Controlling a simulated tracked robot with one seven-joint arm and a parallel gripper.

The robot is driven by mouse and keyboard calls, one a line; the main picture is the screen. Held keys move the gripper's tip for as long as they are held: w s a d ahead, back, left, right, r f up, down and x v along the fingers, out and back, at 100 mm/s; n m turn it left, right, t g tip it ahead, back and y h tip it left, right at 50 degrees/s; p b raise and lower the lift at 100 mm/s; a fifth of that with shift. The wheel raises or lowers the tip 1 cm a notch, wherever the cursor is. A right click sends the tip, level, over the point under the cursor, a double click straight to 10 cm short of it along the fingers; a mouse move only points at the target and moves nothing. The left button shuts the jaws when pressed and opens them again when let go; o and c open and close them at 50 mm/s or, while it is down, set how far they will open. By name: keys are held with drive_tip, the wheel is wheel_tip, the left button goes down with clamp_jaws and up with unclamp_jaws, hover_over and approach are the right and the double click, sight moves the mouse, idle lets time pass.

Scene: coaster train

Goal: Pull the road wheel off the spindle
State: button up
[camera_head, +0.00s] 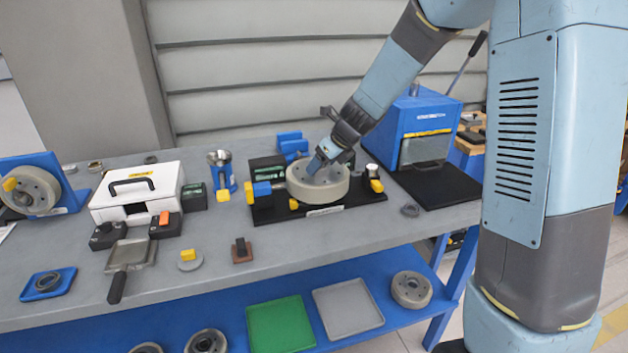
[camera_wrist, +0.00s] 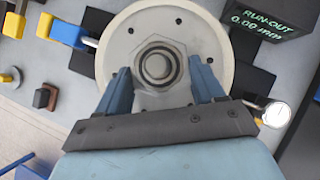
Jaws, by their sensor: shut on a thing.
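The road wheel (camera_head: 318,190) is a pale grey disc lying flat on a black fixture (camera_head: 345,203) on the bench. In the wrist view the wheel (camera_wrist: 195,20) fills the upper middle. The round spindle end (camera_wrist: 157,66) shows at its centre, with dark rings around it. My gripper (camera_head: 321,161) reaches down onto the wheel from above. In the wrist view the blue fingers of my gripper (camera_wrist: 161,68) stand on opposite sides of the wheel's raised hub, shut on it. The finger contact faces are partly hidden. I cannot see a gap under the wheel.
A run-out readout (camera_wrist: 265,18) shows 0.00 mm beside the fixture, with a dial gauge (camera_wrist: 277,114) near my gripper. A blue and yellow clamp (camera_head: 262,191) stands left of the wheel. A blue press (camera_head: 421,128) stands to the right.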

drive_tip(key=shift+s+f, duration=0.15)
drive_tip(key=shift+f, duration=0.05)
clamp_jaws()
drive_tip(key=shift+a+r, duration=0.1)
drive_tip(key=shift+r, duration=0.1)
drive_tip(key=shift+w+r, duration=0.25)
drive_tip(key=shift+r, duration=0.1)
drive_tip(key=shift+w+r, duration=0.1)
drive_tip(key=shift+r, duration=0.55)
wheel_tip(320, 180, up, 9)
idle(3.7)
drive_tip(key=shift+r, duration=1.95)
